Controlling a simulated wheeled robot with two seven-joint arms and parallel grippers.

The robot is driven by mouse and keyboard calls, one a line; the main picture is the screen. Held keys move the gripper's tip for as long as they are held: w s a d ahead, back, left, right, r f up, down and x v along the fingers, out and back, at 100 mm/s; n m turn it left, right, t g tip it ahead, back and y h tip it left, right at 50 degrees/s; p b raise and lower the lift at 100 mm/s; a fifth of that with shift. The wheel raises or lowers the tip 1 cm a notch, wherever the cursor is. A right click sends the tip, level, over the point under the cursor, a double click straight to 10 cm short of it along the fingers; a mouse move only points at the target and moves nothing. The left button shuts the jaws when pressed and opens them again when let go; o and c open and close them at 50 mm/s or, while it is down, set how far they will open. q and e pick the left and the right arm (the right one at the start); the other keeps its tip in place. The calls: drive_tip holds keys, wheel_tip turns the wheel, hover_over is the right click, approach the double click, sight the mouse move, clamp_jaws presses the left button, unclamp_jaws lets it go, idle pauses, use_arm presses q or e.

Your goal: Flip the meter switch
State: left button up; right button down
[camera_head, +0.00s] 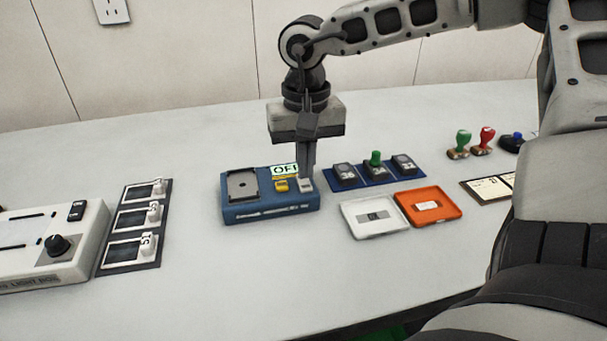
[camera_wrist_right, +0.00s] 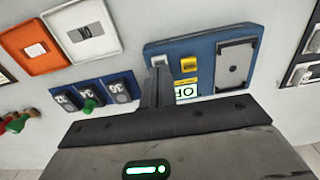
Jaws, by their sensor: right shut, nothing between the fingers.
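The blue meter box (camera_head: 270,208) sits on the white table near the middle of the head view, with a grey plate (camera_head: 243,185) on its left. A small yellow part (camera_head: 281,185) is on its top, below a sign (camera_head: 284,169) whose letters start with "OF"; a finger hides the rest. A pale switch-like piece (camera_head: 305,185) is to the right of the yellow part. My right gripper (camera_head: 307,177) is shut and empty, pointing down with its tips at the pale piece; contact is unclear. The right wrist view also shows the tips (camera_wrist_right: 158,68) there. My left gripper is not in view.
A blue tray (camera_head: 377,179) with several dark pieces and a green knob is right of the meter. White (camera_head: 355,226) and orange (camera_head: 412,216) trays lie in front. Stamps stand far right. A white device (camera_head: 85,260) and dark panel are left.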

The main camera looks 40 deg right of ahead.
sight(305, 186)
drive_tip(key=shift+r+p, duration=1.35)
drive_tip(key=shift+r, duration=1.1)
